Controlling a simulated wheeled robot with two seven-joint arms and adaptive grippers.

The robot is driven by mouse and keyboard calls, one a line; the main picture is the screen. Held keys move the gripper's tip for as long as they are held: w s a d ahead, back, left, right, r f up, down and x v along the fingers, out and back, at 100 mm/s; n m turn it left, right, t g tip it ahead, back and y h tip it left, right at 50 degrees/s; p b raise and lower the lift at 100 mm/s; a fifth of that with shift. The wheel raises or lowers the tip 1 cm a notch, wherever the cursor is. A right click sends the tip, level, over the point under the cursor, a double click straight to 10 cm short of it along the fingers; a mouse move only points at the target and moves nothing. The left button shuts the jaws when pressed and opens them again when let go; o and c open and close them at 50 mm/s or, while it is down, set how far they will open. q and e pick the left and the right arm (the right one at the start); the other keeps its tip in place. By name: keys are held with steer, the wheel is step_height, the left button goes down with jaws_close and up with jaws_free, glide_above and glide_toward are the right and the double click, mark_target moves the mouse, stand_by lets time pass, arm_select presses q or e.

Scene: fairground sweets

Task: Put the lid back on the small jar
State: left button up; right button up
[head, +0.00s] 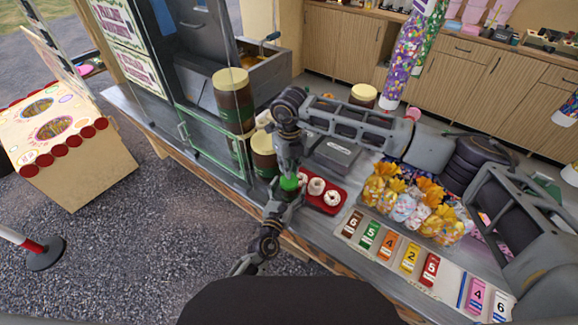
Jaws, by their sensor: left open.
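My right gripper (288,172) points down at the counter's front edge, with a small bright green piece (289,183) at its fingertips. I cannot tell whether this piece is a lid or part of a jar, or whether the fingers are closed on it. My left gripper (281,197) reaches up from below and is open, close under the green piece. A brown jar with a cream top (263,145) stands just left of my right gripper. A taller brown jar with a cream lid (232,85) stands behind it. No small open jar can be made out clearly.
A red tray (334,208) with white ring-shaped sweets lies just right of the grippers. Wrapped sweet bags (405,208) and numbered price cards (410,258) fill the counter further right. A glass screen (205,150) stands left. Another cream-lidded jar (363,94) is behind.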

arm_select(q)
steer(key=v, duration=1.2)
stand_by(0.3)
stand_by(0.7)
